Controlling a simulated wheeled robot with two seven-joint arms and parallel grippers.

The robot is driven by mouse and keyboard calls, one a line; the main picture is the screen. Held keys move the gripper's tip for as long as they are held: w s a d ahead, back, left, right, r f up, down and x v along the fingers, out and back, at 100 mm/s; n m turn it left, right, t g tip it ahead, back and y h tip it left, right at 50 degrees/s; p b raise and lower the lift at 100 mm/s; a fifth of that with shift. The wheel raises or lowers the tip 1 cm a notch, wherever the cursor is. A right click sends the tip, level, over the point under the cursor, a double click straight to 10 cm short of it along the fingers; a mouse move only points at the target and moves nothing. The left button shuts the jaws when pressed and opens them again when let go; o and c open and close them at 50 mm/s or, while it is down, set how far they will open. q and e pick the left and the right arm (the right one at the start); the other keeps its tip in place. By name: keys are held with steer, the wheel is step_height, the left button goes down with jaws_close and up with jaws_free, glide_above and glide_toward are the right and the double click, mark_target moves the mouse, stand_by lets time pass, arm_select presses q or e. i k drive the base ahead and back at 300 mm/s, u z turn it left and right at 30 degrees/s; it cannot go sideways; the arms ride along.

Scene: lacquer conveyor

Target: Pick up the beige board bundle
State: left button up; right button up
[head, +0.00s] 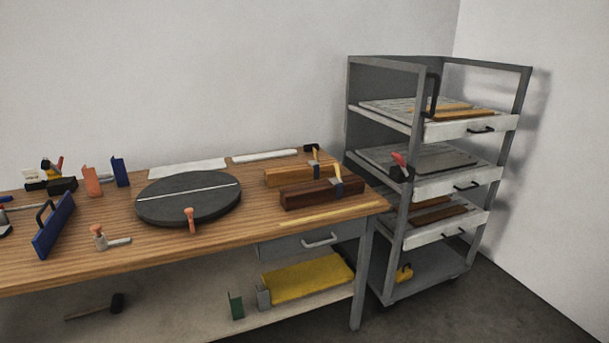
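A light tan bundle of boards (285,176) lies on the right part of the wooden workbench (120,244), towards its back. It is the closest match on the bench to the beige board bundle. A dark brown bundle (308,195) lies in front of it and hides part of its front side. Each bundle has a pale-and-dark strap or clamp across it near its right end. Flat tan boards (445,107) also lie on the top tray of the grey rack. Neither of my grippers is in the head view.
A round dark turntable (180,203) sits left of the bundles. A thin yellow strip (318,219) lies along the bench's front edge. The grey rack (390,85) stands right of the bench. Blue and orange stands (92,181) and small tools crowd the bench's left side.

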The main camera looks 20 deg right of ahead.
mark_target(276, 176)
steer(key=u, duration=0.1)
steer(key=k, duration=0.4)
steer(key=z, duration=1.2)
steer(key=i, duration=1.25)
steer(key=u, duration=0.3)
steer(key=i, duration=1)
steer(key=u, duration=0.95)
